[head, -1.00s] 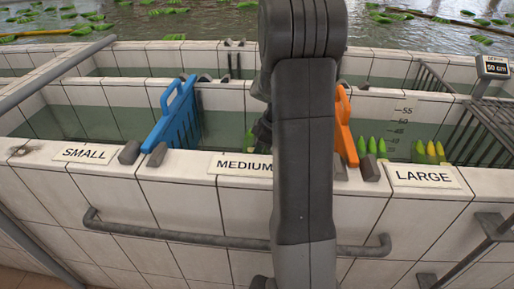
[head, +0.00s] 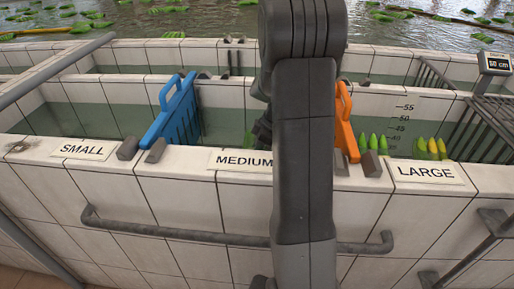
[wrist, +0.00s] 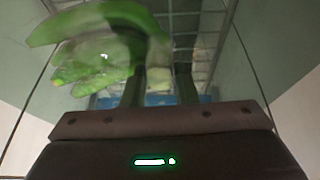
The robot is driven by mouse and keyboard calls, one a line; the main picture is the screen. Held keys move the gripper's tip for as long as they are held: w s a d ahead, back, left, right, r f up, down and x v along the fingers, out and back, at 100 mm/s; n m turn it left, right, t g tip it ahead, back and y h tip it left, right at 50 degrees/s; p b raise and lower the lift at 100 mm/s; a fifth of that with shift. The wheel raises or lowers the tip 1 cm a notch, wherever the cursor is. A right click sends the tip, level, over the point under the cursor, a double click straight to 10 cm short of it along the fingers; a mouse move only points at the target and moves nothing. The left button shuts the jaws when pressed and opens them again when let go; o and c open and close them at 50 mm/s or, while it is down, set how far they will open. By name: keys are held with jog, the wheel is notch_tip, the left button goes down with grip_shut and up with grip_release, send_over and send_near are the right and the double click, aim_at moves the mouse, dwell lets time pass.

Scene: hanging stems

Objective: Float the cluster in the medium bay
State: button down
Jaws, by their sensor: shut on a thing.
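A green banana cluster (wrist: 95,50) fills the upper left of the wrist view, slightly blurred. My gripper (wrist: 158,85) is shut on it, with the pale stem part between the two dark fingers. In the head view my arm hides most of the gripper and the cluster; only a dark part of the gripper shows beside the arm. The medium bay, behind the MEDIUM label (head: 240,160), lies between a blue divider (head: 178,112) and an orange divider (head: 344,125). My gripper is over or in this bay; whether the cluster touches the water is unclear.
The small bay's water (head: 85,118) is open at left. Green and yellow fruit tips (head: 430,148) show in the large bay, near a depth scale (head: 402,120). A metal rack (head: 485,125) stands at far right. The tiled front wall (head: 150,200) carries a rail (head: 200,236).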

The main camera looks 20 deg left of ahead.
jog(key=c, duration=1.1)
grip_release()
jog(key=shift+o, duration=0.2)
jog(key=a+r+p+v, duration=0.1)
jog(key=a+p+v, duration=0.2)
jog(key=p+v, duration=0.4)
jog(key=s+a+r+p+v, duration=0.1)
jog(key=a+p+v, duration=0.2)
jog(key=v, duration=2)
jog(key=p, duration=0.3)
jog(key=shift+a+r+p, duration=0.2)
jog(key=shift+r+p, duration=0.2)
jog(key=shift+w+f, duration=0.1)
jog(key=shift+f, duration=0.05)
notch_tip(320, 180, down, 11)
jog(key=b, duration=0.8)
